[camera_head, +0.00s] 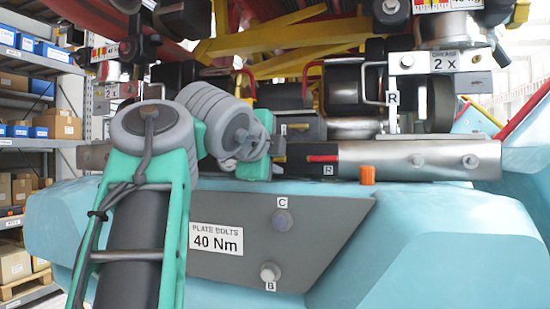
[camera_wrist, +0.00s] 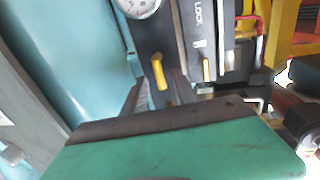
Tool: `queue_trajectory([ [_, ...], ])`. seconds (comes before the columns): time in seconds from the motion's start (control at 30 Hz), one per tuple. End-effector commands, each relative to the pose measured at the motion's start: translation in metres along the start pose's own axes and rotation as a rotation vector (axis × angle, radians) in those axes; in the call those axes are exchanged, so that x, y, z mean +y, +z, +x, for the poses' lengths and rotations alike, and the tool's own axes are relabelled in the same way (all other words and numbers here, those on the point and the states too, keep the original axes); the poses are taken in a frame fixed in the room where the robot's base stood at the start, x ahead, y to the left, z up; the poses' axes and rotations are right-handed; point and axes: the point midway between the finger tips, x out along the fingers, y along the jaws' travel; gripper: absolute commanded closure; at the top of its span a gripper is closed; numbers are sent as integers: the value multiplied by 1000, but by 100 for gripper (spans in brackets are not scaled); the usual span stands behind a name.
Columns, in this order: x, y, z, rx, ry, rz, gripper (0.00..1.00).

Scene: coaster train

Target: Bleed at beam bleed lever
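In the wrist view my gripper (camera_wrist: 156,92) shows as two grey fingertips beyond the green hand, set apart with a gap between them. A short yellow lever (camera_wrist: 159,72) on a dark panel lies in line with that gap; I cannot tell whether the fingers touch it. A second yellow lever (camera_wrist: 206,70) stands to its right, below a LOCK marking. No bleed label is legible. In the head view, a yellow handle (camera_head: 282,158) and a red lever (camera_head: 322,158) marked R sit on the beam (camera_head: 430,157). My arm hides the fingertips there.
A round gauge (camera_wrist: 140,6) is above the levers in the wrist view. A red handle (camera_wrist: 262,22) is to the right. In the head view a grey plate (camera_head: 340,215) with bolts is below the beam, and an orange cap (camera_head: 367,174) stands at its edge. Shelves are left.

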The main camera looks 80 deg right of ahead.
Motion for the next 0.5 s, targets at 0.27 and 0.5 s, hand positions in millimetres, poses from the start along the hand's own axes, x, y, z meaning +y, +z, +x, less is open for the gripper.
queue_trajectory([
  [0.27, -2, 1, -6, -3, -3, -1, 66],
  [0.5, -5, 4, -49, -10, -3, 0, 66],
])
